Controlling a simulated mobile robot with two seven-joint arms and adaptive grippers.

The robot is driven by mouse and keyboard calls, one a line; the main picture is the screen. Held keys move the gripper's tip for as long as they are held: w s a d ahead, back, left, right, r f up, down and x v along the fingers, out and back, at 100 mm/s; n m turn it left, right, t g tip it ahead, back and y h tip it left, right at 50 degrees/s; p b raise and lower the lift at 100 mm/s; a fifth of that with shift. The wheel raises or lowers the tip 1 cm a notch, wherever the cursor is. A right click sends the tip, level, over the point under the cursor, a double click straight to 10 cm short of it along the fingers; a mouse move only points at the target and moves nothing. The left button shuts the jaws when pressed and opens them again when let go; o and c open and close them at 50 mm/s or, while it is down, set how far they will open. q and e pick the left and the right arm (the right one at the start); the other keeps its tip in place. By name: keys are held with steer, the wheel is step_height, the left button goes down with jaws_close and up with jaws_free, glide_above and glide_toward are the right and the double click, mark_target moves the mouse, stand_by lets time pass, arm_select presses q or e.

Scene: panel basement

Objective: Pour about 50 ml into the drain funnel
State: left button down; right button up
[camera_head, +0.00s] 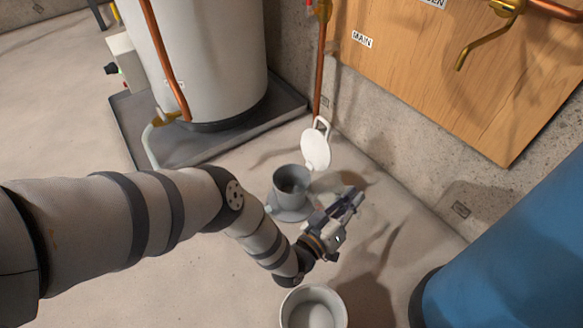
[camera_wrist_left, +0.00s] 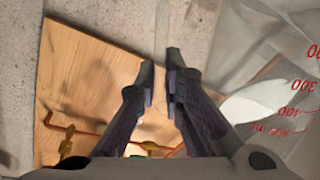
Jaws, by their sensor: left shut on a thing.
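My left gripper (camera_head: 350,202) is shut on a clear measuring jug, low over the floor just right of the drain funnel. In the left wrist view the jug (camera_wrist_left: 232,45) fills the right side, with red scale marks. A thin clear strip, seemingly its handle, lies between the fingertips (camera_wrist_left: 163,85). A white patch shows at the jug; I cannot tell whether it is liquid. In the head view the jug is hardly visible. The grey drain funnel (camera_head: 282,182) stands upright on a round foot, its dark opening facing up. My right gripper is out of view.
A white disc with a loop (camera_head: 316,149) is behind the funnel. A pale round container (camera_head: 287,308) stands in front. A white tank (camera_head: 215,60) in a dark tray (camera_head: 205,150) is behind left, a blue cylinder (camera_head: 520,260) at right. A wooden panel (camera_head: 420,75) is on the wall.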

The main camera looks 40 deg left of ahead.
arm_select(q)
steer(key=a+r+n, duration=0.1)
steer(key=r, duration=0.1)
steer(key=a+r+n, duration=0.1)
steer(key=r+n, duration=0.1)
steer(key=a+r+n, duration=0.1)
steer(key=a+r, duration=0.1)
steer(key=shift+w+a+r+n+p, duration=0.1)
steer(key=shift+w+r+n+p, duration=0.1)
steer(key=shift+r+n+p, duration=0.15)
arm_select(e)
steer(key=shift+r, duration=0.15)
arm_select(q)
steer(key=shift+w+a+r+n+b, duration=0.1)
steer(key=shift+a+r+n+b, duration=0.1)
steer(key=shift+a+n+b, duration=0.7)
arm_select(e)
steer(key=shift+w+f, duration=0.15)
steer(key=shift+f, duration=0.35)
arm_select(q)
steer(key=shift+w+d+b, duration=0.1)
steer(key=shift+d+b, duration=0.05)
steer(key=shift+b, duration=0.3)
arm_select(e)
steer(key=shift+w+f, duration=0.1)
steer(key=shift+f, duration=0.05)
